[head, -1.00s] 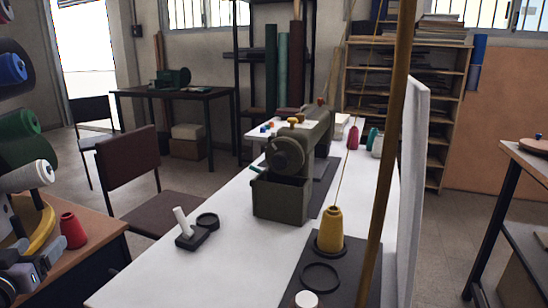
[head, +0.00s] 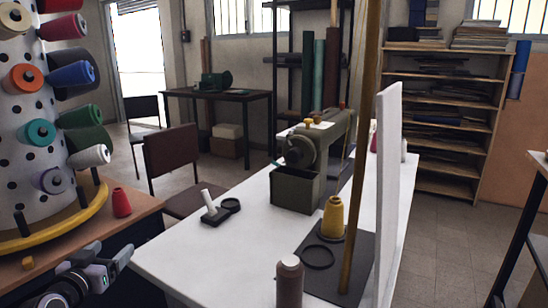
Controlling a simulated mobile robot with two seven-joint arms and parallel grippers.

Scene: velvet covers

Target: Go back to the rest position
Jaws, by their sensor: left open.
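My left gripper (head: 118,262) is low at the left of the head view, its arm coming in from the bottom left. Its fingers are apart with nothing seen between them. It is beside the left edge of the white sewing table, near the brown desk (head: 140,208). My right gripper does not show. An olive sewing machine (head: 322,140) stands on the white table (head: 190,254). A yellow thread cone (head: 333,217) stands on a dark mat in front of it. A red cone (head: 121,203) stands on the desk.
A rack of colored spools (head: 30,170) on a yellow round base fills the left side. A wooden pole (head: 361,160) and a white upright panel (head: 388,180) rise at the table's right. A grey-brown spool (head: 289,282) stands near the front. A chair (head: 172,160) is beyond the desk. Floor shows at right.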

